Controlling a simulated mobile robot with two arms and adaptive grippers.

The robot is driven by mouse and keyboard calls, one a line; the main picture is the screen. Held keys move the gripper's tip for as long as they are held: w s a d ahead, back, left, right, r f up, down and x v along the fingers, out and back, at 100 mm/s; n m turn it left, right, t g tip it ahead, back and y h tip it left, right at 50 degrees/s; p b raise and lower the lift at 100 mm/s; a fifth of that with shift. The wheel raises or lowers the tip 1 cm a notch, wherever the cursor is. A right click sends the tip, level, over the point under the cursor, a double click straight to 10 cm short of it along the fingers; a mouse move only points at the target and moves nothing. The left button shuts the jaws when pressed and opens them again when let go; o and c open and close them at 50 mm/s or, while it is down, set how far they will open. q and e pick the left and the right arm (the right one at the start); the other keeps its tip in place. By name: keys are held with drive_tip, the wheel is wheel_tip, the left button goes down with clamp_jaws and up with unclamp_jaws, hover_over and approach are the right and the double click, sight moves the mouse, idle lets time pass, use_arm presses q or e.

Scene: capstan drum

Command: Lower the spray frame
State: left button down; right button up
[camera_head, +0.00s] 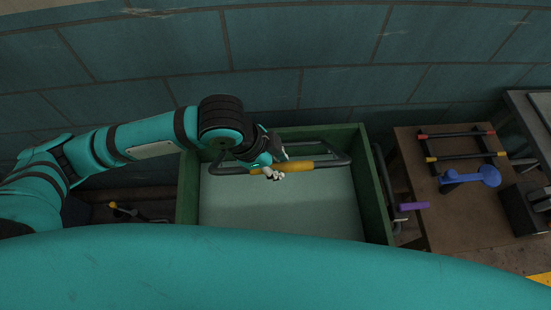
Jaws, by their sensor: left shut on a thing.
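The spray frame is a dark tubular frame (235,169) with a yellow grip sleeve (298,166) along its front bar. It lies across the back part of a green-walled tank (378,190) with a pale surface inside. My left gripper (277,173) is shut on the yellow sleeve near its left end. The wrist hides part of the frame's left side. My right gripper is not in view.
A brown table (440,217) stands right of the tank, with a black rack (455,134) and a blue part (468,178). A purple handle (413,206) sticks out beside the tank's right wall. A tiled wall (300,45) runs behind. My teal body hides the foreground.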

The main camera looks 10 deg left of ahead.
use_arm(q)
drive_tip(key=c, duration=1.1)
unclamp_jaws()
drive_tip(key=v, duration=1.2)
drive_tip(key=shift+c, duration=0.2)
